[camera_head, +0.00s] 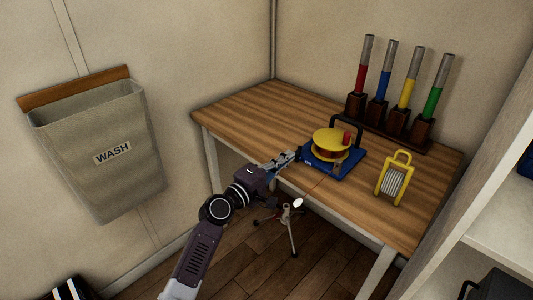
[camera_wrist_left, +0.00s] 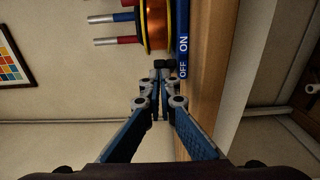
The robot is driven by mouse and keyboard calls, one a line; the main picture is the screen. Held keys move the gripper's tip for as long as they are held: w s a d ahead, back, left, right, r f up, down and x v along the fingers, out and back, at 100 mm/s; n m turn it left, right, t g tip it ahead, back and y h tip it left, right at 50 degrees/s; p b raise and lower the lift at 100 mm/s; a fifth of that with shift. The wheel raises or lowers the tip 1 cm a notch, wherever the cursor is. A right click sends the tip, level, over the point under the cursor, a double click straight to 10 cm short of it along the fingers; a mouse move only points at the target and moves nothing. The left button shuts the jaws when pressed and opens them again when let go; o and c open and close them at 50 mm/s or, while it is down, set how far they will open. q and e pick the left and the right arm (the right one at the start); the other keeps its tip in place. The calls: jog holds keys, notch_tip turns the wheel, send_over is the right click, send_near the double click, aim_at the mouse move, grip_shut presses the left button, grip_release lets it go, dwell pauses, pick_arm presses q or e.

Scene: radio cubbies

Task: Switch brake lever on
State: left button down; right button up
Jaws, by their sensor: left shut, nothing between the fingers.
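A winding device with a blue base (camera_head: 338,165), a yellow disc (camera_head: 333,140) on top and a black handle stands on the wooden table near its front edge. In the left wrist view the blue base (camera_wrist_left: 183,15) carries the words OFF and ON. A small dark piece (camera_wrist_left: 162,64), maybe the brake lever, shows just past my fingertips beside OFF; I cannot tell if they touch. My left gripper (camera_head: 292,157) is shut and empty at the device's left side. It also shows in the left wrist view (camera_wrist_left: 160,80). My right gripper is out of view.
Dark stands with red, blue, yellow and green handled rods (camera_head: 380,85) stand at the table's back. A yellow-framed spool (camera_head: 395,178) is right of the device. The table's left part (camera_head: 250,110) is clear. A WASH bag (camera_head: 100,150) hangs on the left wall.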

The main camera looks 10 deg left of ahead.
pick_arm(q)
jog(key=shift+s+d+f, duration=0.1)
jog(key=shift+s+d, duration=0.15)
jog(key=shift+d, duration=0.6)
jog(key=shift+s+a+f, duration=0.1)
jog(key=shift+s+a, duration=0.2)
jog(key=shift+a, duration=0.1)
jog(key=v, duration=1.1)
jog(key=shift+s+d, duration=0.1)
jog(key=shift+d, duration=0.05)
jog(key=shift+s, duration=0.1)
